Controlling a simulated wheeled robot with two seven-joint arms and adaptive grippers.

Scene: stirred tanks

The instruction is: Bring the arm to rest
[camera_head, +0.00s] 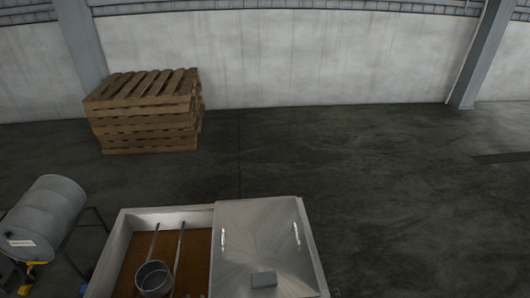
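Neither of my arms nor grippers shows in the head view. A pale rectangular tank (118,240) stands at the bottom centre, its near end cut off by the frame. Its left part is uncovered and shows a brown fill (197,250). A grey metal lid (258,230) with two bright handles covers its right part, and a small grey block (263,280) is on the lid. A round grey pot (153,279) is at the uncovered side near two slanting bars (179,248). I cannot tell whether the pot touches the fill.
A grey drum (45,215) lies on its side on a dark stand (98,218) at the lower left, with a yellow part (33,272) below it. Stacked wooden pallets (148,112) stand by the back wall. The floor right of the tank is clear.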

